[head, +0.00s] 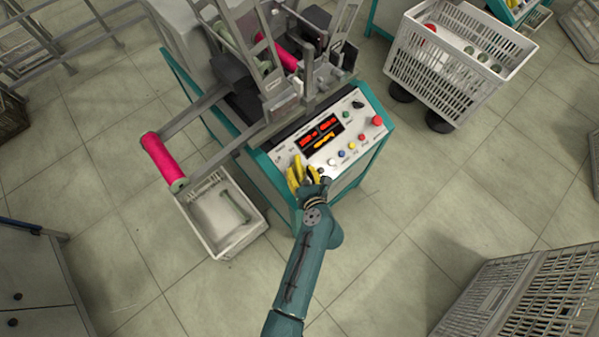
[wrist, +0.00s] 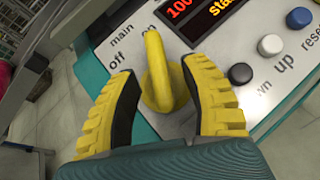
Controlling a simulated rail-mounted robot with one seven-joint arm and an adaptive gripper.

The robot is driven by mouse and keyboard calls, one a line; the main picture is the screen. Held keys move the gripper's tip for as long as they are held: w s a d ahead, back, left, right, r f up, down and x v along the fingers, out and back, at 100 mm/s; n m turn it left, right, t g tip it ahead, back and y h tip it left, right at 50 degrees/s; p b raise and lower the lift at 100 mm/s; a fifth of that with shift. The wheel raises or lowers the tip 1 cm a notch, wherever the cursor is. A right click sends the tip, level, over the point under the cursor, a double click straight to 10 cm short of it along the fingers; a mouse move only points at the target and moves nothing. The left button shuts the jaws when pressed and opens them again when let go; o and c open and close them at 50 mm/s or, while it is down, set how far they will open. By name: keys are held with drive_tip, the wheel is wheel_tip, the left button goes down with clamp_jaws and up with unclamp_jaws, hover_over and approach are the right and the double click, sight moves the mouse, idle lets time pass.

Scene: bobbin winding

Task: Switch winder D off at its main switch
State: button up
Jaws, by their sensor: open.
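The winder (head: 215,130) stands in the upper middle of the head view, with a sloped white control panel (head: 355,120). At the panel's near left corner is the yellow main switch (wrist: 158,75), a rotary knob labelled "main", "off" and "on" in the wrist view. Its raised handle points at or close to "on". My gripper (head: 304,176) is at this corner; in the wrist view its two yellow ribbed fingers (wrist: 165,88) are open, one on each side of the knob. Whether they touch it cannot be told. No letter naming the winder is readable.
The panel has a lit red and orange display (head: 320,135), several coloured buttons and a red button (head: 377,121) at right. A pink bobbin (head: 160,158) juts out left above a white bin (head: 225,215). Crates (head: 450,70) stand at right; floor around my arm is clear.

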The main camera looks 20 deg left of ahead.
drive_tip(key=shift+w+a+f, duration=0.25)
drive_tip(key=shift+w+a, duration=0.05)
clamp_jaws()
